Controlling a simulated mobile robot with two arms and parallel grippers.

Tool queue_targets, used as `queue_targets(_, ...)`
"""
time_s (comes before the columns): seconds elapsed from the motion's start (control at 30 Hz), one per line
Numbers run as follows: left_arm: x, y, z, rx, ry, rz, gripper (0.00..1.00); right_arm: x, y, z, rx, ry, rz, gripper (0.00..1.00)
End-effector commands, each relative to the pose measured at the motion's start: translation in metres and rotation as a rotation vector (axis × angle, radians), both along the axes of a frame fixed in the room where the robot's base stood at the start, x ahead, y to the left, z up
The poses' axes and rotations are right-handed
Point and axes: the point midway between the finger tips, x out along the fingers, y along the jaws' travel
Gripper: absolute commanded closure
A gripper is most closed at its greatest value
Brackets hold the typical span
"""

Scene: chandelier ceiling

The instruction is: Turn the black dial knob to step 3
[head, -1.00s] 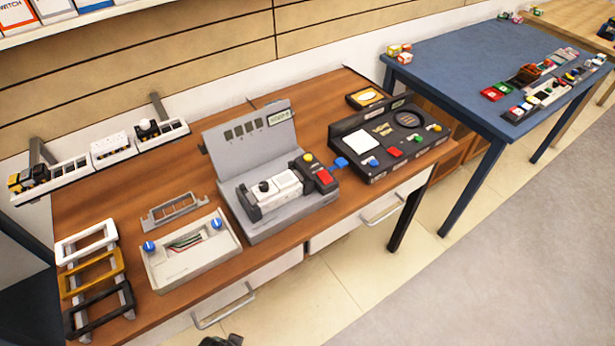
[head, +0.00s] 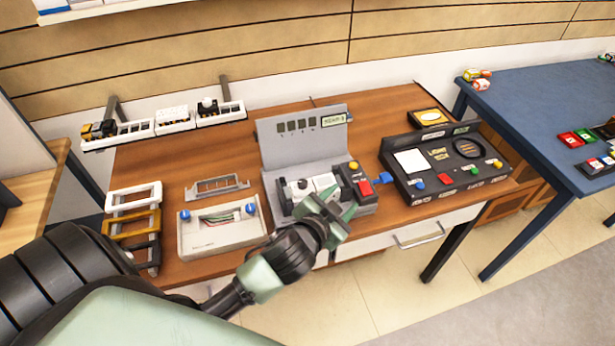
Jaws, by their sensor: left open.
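The grey panel device (head: 290,150) stands on the wooden desk with an upright back plate. A small black dial knob (head: 302,184) sits on the left module at its front; its step marking is too small to read. My left gripper (head: 340,207) is open, in front of the device and to the right of the knob in the picture. It partly hides the white modules and the device's front edge. I cannot tell whether it touches anything. Another black knob (head: 208,104) sits on the white wall rail at the back left. My right gripper is not in view.
A red button (head: 365,188) and a yellow button (head: 353,166) are just right of the gripper. A black control panel (head: 450,165) stands further right. A white box with blue knobs (head: 222,232) and several frames are at left. A blue table (head: 540,95) is at right.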

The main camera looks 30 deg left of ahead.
Motion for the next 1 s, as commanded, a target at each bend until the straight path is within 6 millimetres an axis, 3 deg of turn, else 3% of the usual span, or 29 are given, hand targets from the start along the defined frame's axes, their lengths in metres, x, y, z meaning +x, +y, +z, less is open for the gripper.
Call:
queue_targets(0.03,0.021,-0.009,0.028,0.032,-0.114,-0.048,0.54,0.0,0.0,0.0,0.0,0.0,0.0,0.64)
queue_targets(0.13,0.053,-0.041,0.093,0.106,-0.377,-0.193,0.54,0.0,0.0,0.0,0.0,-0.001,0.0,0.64)
queue_targets(0.2,0.064,-0.074,0.14,0.174,-0.571,-0.343,0.54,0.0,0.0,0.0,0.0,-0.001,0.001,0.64)
queue_targets(0.3,0.059,-0.128,0.185,0.296,-0.8,-0.609,0.54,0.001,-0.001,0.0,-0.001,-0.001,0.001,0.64)
queue_targets(0.37,0.048,-0.158,0.195,0.381,-0.897,-0.79,0.54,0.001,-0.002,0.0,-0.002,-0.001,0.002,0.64)
queue_targets(0.43,0.032,-0.185,0.191,0.492,-0.962,-1.014,0.54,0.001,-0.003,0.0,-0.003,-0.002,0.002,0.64)
queue_targets(0.5,0.018,-0.2,0.171,0.618,-0.97,-1.246,0.54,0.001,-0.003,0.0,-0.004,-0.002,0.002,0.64)
queue_targets(0.57,0.01,-0.199,0.146,0.734,-0.926,-1.441,0.54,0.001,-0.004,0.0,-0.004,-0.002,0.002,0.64)
queue_targets(0.67,0.008,-0.168,0.097,0.934,-0.738,-1.736,0.54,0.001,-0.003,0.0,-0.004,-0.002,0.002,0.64)
queue_targets(0.77,0.016,-0.101,0.056,1.121,-0.418,-1.957,0.54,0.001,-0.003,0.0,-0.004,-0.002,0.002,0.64)
queue_targets(0.8,0.021,-0.068,0.046,1.181,-0.269,-2.014,0.54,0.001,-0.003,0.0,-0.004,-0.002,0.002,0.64)
queue_targets(0.9,0.029,0.013,0.039,1.284,0.098,-2.08,0.54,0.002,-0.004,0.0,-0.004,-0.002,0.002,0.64)
queue_targets(1.0,0.03,0.076,0.046,1.329,0.391,-2.076,0.54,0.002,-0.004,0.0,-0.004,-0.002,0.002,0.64)
